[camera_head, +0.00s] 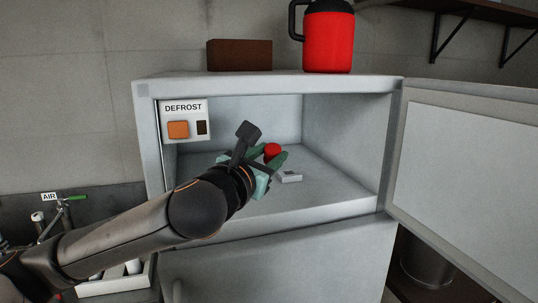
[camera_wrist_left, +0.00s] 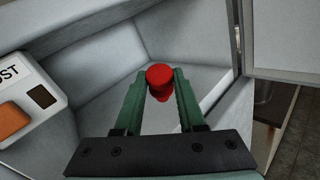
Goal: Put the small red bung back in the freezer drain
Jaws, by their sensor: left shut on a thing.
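My left gripper (camera_head: 277,156) is inside the open freezer compartment (camera_head: 345,200), above its floor. Its green fingers are shut on the small red bung (camera_head: 272,151). In the left wrist view the bung (camera_wrist_left: 160,76) sits between the tips of the left gripper (camera_wrist_left: 161,82), with a wider round top. My right gripper is not in view.
The freezer door (camera_head: 470,170) stands open at the right. A DEFROST panel (camera_head: 184,121) with an orange switch is at the compartment's upper left. A red jug (camera_head: 328,40) and a brown block (camera_head: 239,55) stand on top. The compartment's right side is clear.

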